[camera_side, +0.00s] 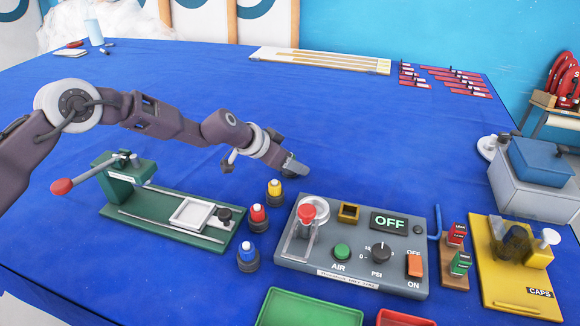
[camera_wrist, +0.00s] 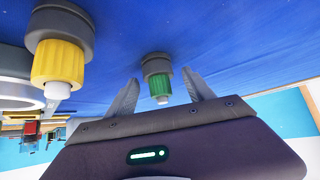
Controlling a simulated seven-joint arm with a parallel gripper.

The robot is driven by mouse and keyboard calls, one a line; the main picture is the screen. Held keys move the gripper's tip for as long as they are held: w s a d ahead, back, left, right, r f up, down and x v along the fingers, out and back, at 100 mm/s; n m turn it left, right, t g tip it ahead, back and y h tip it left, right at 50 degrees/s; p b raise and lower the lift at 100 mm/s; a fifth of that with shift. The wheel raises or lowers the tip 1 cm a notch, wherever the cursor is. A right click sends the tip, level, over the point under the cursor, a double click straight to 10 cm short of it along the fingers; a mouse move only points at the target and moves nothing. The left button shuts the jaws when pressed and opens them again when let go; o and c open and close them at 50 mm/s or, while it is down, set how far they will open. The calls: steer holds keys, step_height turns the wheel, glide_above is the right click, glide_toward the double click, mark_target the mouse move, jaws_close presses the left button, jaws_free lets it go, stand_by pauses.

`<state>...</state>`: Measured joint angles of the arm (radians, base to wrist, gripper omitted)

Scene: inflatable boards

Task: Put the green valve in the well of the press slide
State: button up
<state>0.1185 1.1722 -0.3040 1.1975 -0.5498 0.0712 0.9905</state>
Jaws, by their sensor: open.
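The green valve (camera_wrist: 159,87), with a grey collar and pale tip, stands on the blue table in the wrist view. My gripper (camera_wrist: 162,77) is open, with one finger on each side of it in the picture. I cannot tell whether the fingers touch it. In the side view my gripper (camera_side: 294,168) is low over the table behind the yellow valve, and the green valve is hidden there. The green press (camera_side: 128,180) with a red-knobbed lever stands at left. Its slide has a pale square well (camera_side: 190,214), which looks empty.
The yellow valve (camera_side: 274,192), red valve (camera_side: 258,217) and blue valve (camera_side: 247,256) stand between the press and the grey test unit (camera_side: 330,262), whose display reads OFF. A yellow caps station (camera_side: 515,285) is at right.

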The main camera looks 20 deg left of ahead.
jaws_close()
steer(key=shift+r, duration=0.1)
